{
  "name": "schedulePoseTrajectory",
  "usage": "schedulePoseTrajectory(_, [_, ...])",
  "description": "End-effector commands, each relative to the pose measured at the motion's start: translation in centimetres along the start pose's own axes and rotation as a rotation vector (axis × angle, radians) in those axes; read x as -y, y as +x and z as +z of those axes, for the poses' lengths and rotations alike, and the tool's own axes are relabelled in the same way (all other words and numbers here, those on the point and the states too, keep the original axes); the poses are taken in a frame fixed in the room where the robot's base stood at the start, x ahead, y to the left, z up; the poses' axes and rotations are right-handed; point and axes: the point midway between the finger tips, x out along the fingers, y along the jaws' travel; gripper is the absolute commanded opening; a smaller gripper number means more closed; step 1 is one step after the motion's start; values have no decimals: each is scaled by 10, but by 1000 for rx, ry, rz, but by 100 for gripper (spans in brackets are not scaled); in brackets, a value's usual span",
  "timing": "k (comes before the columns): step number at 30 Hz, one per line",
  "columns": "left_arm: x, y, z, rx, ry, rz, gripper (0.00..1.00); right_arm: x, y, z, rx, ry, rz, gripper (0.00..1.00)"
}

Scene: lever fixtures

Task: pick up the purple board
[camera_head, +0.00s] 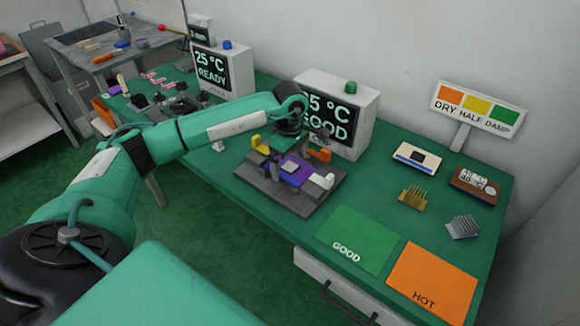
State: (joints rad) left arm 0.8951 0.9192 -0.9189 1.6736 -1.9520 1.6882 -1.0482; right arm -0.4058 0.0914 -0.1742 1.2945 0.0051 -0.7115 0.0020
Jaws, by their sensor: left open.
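The purple board (299,177) sits in a dark grey lever fixture (262,186) on the green table. A pale square part lies on its middle. My left gripper (283,158) points down over the far-left part of the board, open, and hides some of it. I cannot tell whether its fingers touch the board. Around the board are a yellow lever (259,145), an orange lever (320,154) and white blocks (321,182) at the right. My right gripper is not in view.
A display box (350,112) reading GOOD stands right behind the fixture. To the right lie a green GOOD mat (354,238), an orange HOT mat (432,283), a gold heatsink (412,196), a grey heatsink (462,227) and a brown board (474,185).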

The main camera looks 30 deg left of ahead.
Motion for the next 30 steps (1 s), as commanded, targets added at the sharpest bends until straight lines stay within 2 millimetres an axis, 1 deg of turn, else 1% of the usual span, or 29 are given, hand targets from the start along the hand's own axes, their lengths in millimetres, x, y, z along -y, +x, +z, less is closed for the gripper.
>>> schedulePoseTrajectory(1, [0, 5, 0, 0, 0, -2, 100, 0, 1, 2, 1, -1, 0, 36])
schedulePoseTrajectory(3, [0, 10, 0, 0, 0, -1, 100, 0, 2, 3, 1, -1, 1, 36])
schedulePoseTrajectory(10, [0, 11, 0, 0, 1, 1, 100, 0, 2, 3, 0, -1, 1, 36])
schedulePoseTrajectory(11, [0, 11, 0, 0, 1, 1, 96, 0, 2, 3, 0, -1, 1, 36])
schedulePoseTrajectory(15, [0, 11, 0, 0, 1, 1, 69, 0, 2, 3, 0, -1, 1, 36])
schedulePoseTrajectory(17, [0, 11, 0, 0, 1, 0, 58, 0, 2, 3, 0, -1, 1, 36])
schedulePoseTrajectory(26, [0, 9, 0, 1, 1, 1, 57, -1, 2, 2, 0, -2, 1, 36])
schedulePoseTrajectory(30, [-1, 0, 0, 0, 0, 3, 57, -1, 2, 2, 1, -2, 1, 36])
